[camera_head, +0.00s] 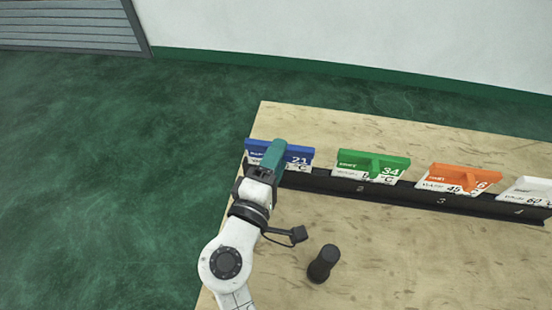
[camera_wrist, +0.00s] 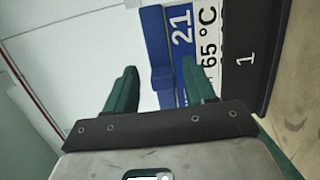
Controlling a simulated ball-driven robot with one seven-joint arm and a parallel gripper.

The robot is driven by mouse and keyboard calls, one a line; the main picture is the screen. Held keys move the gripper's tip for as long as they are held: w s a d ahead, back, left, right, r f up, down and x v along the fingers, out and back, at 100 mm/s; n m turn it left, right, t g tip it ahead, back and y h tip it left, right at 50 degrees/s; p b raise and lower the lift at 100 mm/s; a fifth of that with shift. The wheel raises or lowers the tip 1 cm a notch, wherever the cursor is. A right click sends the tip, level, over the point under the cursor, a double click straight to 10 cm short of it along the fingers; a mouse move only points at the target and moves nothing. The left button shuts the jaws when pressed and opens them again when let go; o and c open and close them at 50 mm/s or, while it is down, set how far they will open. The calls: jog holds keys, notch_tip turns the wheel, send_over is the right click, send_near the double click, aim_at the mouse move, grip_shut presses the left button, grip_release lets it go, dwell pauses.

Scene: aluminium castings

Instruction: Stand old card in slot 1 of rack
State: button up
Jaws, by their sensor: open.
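A blue card (camera_head: 300,154) marked 21 and °C stands in the rack (camera_head: 330,186) at its left end, at slot 1. In the wrist view the blue card (camera_wrist: 181,42) shows 65 °C beside the rack's black front (camera_wrist: 243,60) with the number 1. My gripper (camera_head: 272,152) is at this card, covering part of it in the head view. In the wrist view my gripper (camera_wrist: 160,78) is open, with the card's blue grip bar between its two green fingers in the picture. I cannot tell whether they touch it. No card is named as old.
A green card (camera_head: 350,162), an orange card (camera_head: 445,175) and a white card (camera_head: 530,190) stand in slots 2, 3 and 4. A dark cylinder-like object (camera_head: 323,263) is on the wooden table (camera_head: 420,270). The table front is otherwise clear.

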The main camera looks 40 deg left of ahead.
jog(key=b+v, duration=0.1)
jog(key=v, duration=0.9)
jog(key=shift+s, duration=0.4)
jog(key=shift+d, duration=0.15)
